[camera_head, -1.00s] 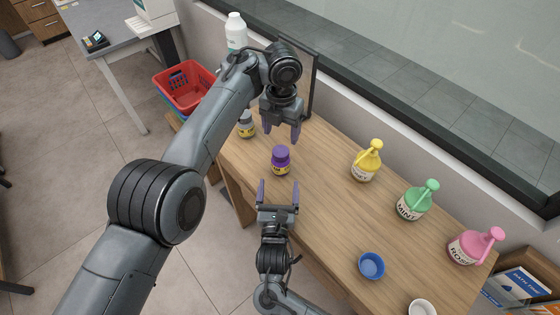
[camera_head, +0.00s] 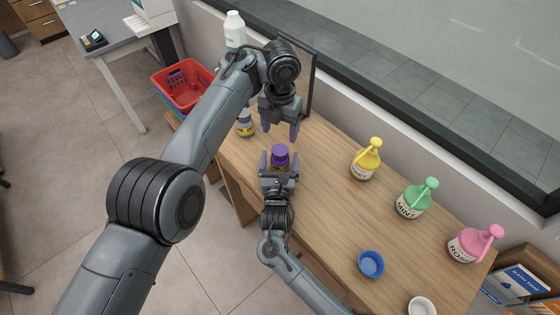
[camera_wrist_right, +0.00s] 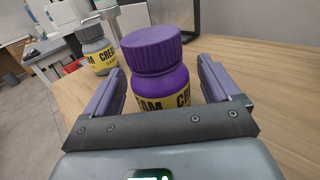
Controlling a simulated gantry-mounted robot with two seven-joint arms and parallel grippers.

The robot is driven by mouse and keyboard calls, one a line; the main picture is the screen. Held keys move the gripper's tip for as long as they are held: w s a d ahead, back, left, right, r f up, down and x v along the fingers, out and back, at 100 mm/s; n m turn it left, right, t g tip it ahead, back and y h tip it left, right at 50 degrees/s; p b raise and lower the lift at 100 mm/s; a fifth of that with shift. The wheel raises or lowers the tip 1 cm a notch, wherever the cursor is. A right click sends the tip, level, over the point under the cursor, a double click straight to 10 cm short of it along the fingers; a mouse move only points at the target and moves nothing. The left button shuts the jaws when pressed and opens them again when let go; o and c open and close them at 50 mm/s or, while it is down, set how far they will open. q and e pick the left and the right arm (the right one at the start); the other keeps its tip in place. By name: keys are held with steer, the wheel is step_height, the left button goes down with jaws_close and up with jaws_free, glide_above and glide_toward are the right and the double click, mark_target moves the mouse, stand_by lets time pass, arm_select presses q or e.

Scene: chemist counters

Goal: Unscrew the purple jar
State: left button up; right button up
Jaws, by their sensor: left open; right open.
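The purple jar (camera_head: 280,156) stands upright on the wooden counter with its purple cap on. In the right wrist view the jar (camera_wrist_right: 164,85) has a ribbed cap and a yellow label. My right gripper (camera_head: 279,158) is open, with one finger on each side of the jar's body; in the wrist view (camera_wrist_right: 160,92) gaps show between both fingers and the jar. My left gripper (camera_head: 280,130) is open and empty, pointing down above and just behind the jar, apart from its cap.
A grey jar (camera_head: 245,124) with a yellow label stands to the left. Yellow (camera_head: 366,162), green (camera_head: 414,200) and pink (camera_head: 470,244) bottles stand along the back. A blue bowl (camera_head: 371,264) and a white cup (camera_head: 421,308) sit at the front right. The counter's middle is clear.

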mark_target(280, 150)
jaws_close()
arm_select(q)
steer(key=shift+a, duration=0.1)
step_height(280, 150, up, 4)
steer(key=w+a, duration=0.1)
steer(key=w, duration=0.1)
steer(key=f, duration=0.1)
steer(key=s+f, duration=0.1)
steer(key=d+f, duration=0.1)
steer(key=shift+s+f, duration=0.35)
steer(key=shift+s, duration=0.05)
steer(key=shift+s+d+f, duration=0.1)
steer(key=shift+f, duration=4.05)
